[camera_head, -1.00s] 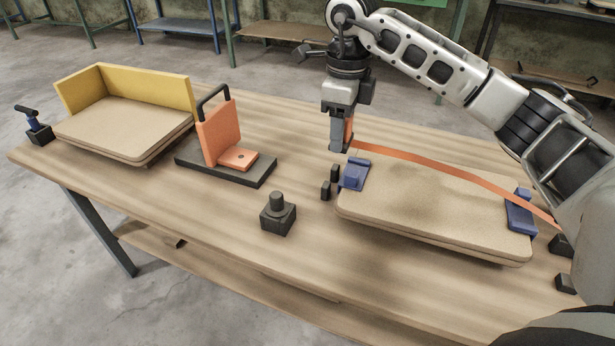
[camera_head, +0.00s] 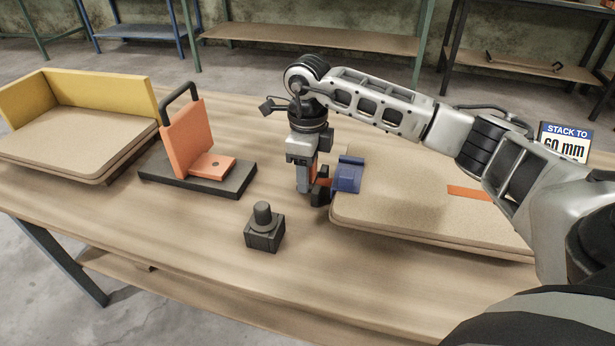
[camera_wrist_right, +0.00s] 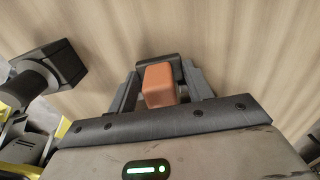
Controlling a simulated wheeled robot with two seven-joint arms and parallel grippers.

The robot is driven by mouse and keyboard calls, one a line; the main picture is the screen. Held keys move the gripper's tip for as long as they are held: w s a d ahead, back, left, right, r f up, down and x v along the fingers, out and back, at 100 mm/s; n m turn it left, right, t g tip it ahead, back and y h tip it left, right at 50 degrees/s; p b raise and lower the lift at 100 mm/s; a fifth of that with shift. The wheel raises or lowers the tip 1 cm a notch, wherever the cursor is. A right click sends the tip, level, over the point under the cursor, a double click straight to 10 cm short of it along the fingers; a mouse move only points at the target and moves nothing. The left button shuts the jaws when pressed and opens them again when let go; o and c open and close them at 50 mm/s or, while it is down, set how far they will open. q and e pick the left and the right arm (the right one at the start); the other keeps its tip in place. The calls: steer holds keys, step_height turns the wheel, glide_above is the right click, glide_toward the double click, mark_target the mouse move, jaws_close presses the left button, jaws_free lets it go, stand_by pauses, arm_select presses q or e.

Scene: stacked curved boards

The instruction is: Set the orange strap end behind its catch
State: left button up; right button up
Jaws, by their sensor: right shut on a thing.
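My right gripper (camera_head: 308,190) is low over the table, just left of the stacked curved boards (camera_head: 400,210). It is shut on the orange strap end (camera_wrist_right: 160,84), which shows as an orange block between the fingers in the wrist view. The dark catch (camera_head: 322,186) stands right beside the fingertips; a dark piece also shows just beyond the strap end in the wrist view (camera_wrist_right: 158,61). I cannot tell whether the strap end is behind the catch. A blue corner piece (camera_head: 348,174) sits on the boards' left edge. A short orange strap piece (camera_head: 468,192) shows further right; my arm hides the far end.
A dark block with a round knob (camera_head: 264,230) stands in front of the gripper. An orange press with a black handle (camera_head: 188,140) stands to the left. Boards by a yellow wall (camera_head: 75,145) lie at far left. A "STACK TO 60 mm" sign (camera_head: 564,143) is at right.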

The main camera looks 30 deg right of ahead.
steer(key=shift+f, duration=0.8)
arm_select(q)
steer(key=shift+d+f, duration=0.1)
steer(key=shift+f, duration=0.45)
arm_select(e)
steer(key=shift+f, duration=0.15)
steer(key=o, duration=1)
arm_select(q)
steer(key=shift+w, duration=0.1)
